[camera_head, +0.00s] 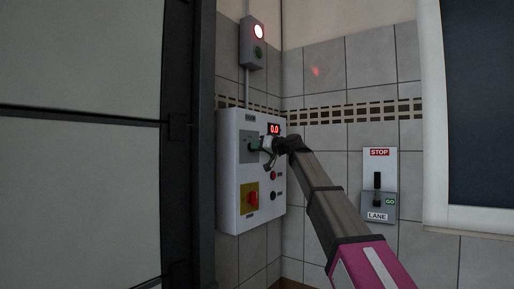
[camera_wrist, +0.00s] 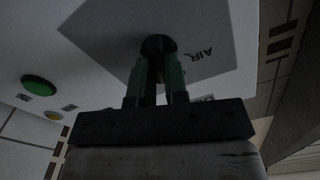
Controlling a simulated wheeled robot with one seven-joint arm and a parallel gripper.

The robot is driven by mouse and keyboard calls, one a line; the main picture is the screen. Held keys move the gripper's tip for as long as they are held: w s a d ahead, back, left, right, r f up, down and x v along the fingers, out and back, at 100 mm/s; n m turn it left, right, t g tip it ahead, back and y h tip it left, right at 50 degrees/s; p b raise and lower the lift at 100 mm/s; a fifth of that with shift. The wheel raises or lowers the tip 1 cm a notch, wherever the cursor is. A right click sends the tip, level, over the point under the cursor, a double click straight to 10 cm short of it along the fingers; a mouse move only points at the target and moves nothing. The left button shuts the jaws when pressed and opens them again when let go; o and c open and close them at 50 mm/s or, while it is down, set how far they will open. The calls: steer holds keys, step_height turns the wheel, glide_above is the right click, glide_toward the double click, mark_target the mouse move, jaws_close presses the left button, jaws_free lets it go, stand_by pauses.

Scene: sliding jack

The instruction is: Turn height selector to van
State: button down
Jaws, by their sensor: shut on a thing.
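A white control box (camera_head: 230,180) hangs on the wall in the head view, with a grey plate (camera_head: 246,135) at its upper left. My gripper (camera_head: 259,146) is at that plate. In the wrist view my gripper's two green fingers (camera_wrist: 159,78) are closed on a dark round knob (camera_wrist: 158,44) on the grey plate. The plate's visible label reads AIR. The knob's pointer direction is hidden by the fingers. I cannot read a van mark or a height selector label in either view.
The box also bears a red 0.0 display (camera_head: 274,129), a red rotary switch (camera_head: 253,199) on yellow, and small buttons. A lamp box (camera_head: 253,43) with its red light lit is above. A STOP/GO lane lever (camera_head: 377,185) is at right. A large door (camera_head: 80,190) stands at left.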

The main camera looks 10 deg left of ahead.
steer(key=m, duration=0.5)
steer(key=shift+f+m, duration=0.1)
steer(key=shift+m, duration=0.3)
stand_by(0.4)
steer(key=c, duration=1.1)
jaws_free()
steer(key=shift+w, duration=0.1)
steer(key=shift+c, duration=0.2)
steer(key=shift+d, duration=0.15)
steer(key=v, duration=1)
steer(key=shift+s+d, duration=0.2)
steer(key=shift+d, duration=0.05)
